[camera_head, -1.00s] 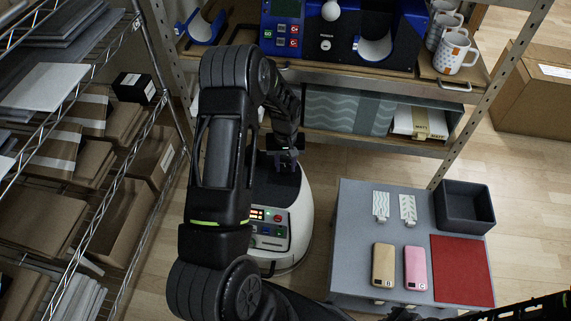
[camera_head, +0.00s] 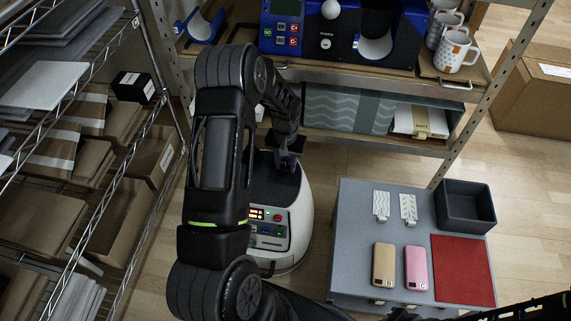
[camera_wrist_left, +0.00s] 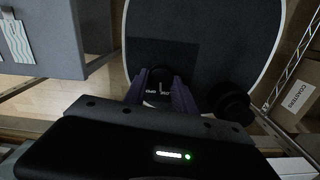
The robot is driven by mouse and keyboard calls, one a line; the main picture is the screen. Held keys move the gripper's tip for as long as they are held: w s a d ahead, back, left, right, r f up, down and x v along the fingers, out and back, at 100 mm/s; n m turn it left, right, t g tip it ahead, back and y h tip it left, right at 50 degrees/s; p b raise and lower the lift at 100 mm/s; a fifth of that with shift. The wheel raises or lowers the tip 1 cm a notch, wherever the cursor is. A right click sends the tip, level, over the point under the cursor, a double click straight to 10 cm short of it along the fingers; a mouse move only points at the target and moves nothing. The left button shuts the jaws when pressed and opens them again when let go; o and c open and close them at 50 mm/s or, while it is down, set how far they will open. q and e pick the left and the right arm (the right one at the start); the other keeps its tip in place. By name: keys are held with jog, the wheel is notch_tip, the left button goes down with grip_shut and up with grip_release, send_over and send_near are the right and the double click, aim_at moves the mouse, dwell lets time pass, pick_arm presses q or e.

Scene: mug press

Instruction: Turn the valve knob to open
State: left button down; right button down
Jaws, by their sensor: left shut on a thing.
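In the left wrist view a small dark valve knob (camera_wrist_left: 160,84) with a white pointer mark sits between the purple fingers of my left gripper (camera_wrist_left: 161,98). Small white lettering flanks the mark, too small to read surely. In the head view my left gripper (camera_head: 288,158) points down below the shelf's front edge, shut on the knob. The knob itself is hidden there by the gripper and arm. Of my right arm only a dark part shows at the bottom right edge of the head view. Its fingers cannot be made out.
A blue press (camera_head: 338,42) and several mugs (camera_head: 456,53) stand on the shelf above. A grey table (camera_head: 355,225) at right holds two phone-like items, two patterned cards, a red mat (camera_head: 462,270) and a dark tray (camera_head: 466,227). A wire rack with boxes stands at left.

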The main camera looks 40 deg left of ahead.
aim_at(286, 166)
pick_arm(q)
jog(key=m, duration=0.6)
dwell(0.5)
jog(key=c, duration=1)
grip_release()
jog(key=shift+r, duration=0.1)
notch_tip(286, 166, up, 8)
jog(key=shift+f+p, duration=0.15)
jog(key=shift+p, duration=0.3)
